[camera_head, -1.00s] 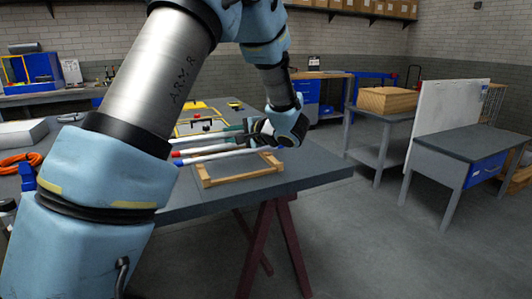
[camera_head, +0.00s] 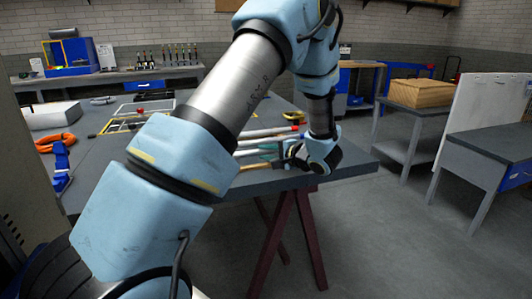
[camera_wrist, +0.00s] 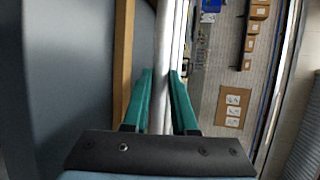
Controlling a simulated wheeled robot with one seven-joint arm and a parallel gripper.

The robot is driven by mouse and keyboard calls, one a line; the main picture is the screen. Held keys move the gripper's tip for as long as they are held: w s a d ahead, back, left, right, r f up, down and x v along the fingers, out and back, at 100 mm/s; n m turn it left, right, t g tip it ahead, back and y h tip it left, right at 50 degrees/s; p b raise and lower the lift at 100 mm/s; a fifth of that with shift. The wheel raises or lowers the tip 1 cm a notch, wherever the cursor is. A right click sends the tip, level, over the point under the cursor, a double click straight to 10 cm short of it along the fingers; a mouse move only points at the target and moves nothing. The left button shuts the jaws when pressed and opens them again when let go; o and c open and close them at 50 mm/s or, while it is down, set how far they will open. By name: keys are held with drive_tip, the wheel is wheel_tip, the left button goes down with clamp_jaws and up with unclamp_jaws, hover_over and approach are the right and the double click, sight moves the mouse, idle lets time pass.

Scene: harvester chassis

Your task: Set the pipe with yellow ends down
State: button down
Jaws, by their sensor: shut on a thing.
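In the wrist view, my gripper (camera_wrist: 160,76) has its two teal fingers on either side of a white pipe (camera_wrist: 163,45) and is shut on it. The pipe's ends are not in that view, so their colour cannot be told there. In the head view, my gripper (camera_head: 272,158) is low over the right end of the grey table (camera_head: 350,166). White pipes (camera_head: 262,133) lie close behind it, one with a red end. A small yellow piece (camera_head: 293,115) shows beyond them. Whether the held pipe touches anything below is unclear.
A wooden rail (camera_head: 250,167) lies under the gripper; it also shows in the wrist view (camera_wrist: 123,55). Orange cable (camera_head: 55,143) and a blue tool (camera_head: 61,165) lie at the table's left. A side table holds a wooden crate (camera_head: 420,93). Open floor lies right of the table.

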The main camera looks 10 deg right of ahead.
idle(0.3)
drive_tip(key=c, duration=0.7)
unclamp_jaws()
drive_tip(key=shift+f, duration=0.15)
